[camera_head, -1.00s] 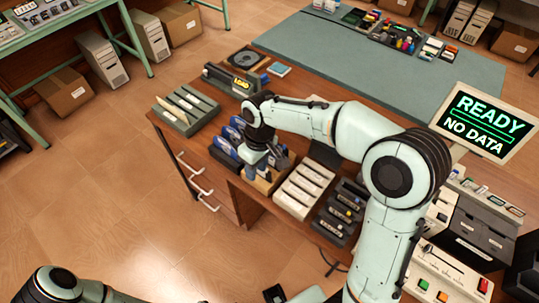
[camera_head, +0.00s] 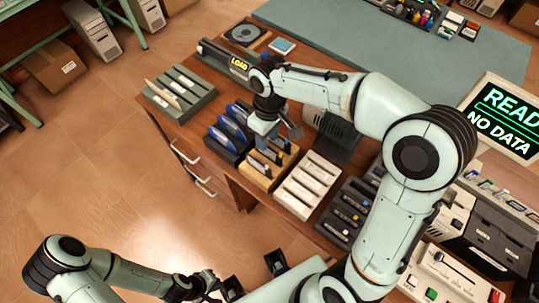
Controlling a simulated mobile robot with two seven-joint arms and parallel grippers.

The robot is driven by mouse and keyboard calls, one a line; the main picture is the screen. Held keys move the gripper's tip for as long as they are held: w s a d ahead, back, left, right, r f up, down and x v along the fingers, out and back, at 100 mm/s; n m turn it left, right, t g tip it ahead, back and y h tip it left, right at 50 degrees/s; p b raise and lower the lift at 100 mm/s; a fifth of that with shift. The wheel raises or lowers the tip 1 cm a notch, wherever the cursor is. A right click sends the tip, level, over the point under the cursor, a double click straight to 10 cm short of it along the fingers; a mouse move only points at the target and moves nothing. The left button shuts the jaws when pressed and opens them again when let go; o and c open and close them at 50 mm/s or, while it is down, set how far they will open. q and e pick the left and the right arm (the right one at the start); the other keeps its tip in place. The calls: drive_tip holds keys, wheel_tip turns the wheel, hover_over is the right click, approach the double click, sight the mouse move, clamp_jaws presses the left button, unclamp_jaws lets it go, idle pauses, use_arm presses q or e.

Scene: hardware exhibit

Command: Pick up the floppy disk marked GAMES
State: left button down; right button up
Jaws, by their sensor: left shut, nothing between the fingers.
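Disks stand in a row of trays on the wooden desk (camera_head: 203,128); no label reading GAMES can be made out. The trays include one with blue disks (camera_head: 230,130), a tan one (camera_head: 258,177) with a few disks, a cream one (camera_head: 305,187) and a dark one (camera_head: 345,213). My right gripper (camera_head: 264,141) points down over the back of the tan tray, partly covering its disks; its fingers are too small to read. My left gripper (camera_head: 210,287) is shut and empty at the lower edge, low in front of the desk, away from the trays.
A grey tray with cream cards (camera_head: 180,95) stands at the desk's left end. Behind are a LOAD unit (camera_head: 238,66) and a black disc (camera_head: 245,33). A tilted screen (camera_head: 505,112) stands at right. The teal mat (camera_head: 380,50) is largely clear. Drawer handles (camera_head: 195,173) protrude.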

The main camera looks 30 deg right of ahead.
sight(269, 147)
wheel_tip(269, 147, down, 6)
drive_tip(key=shift+s+d+r, duration=0.1)
drive_tip(key=shift+d+r, duration=0.05)
drive_tip(key=shift+r, duration=0.05)
clamp_jaws()
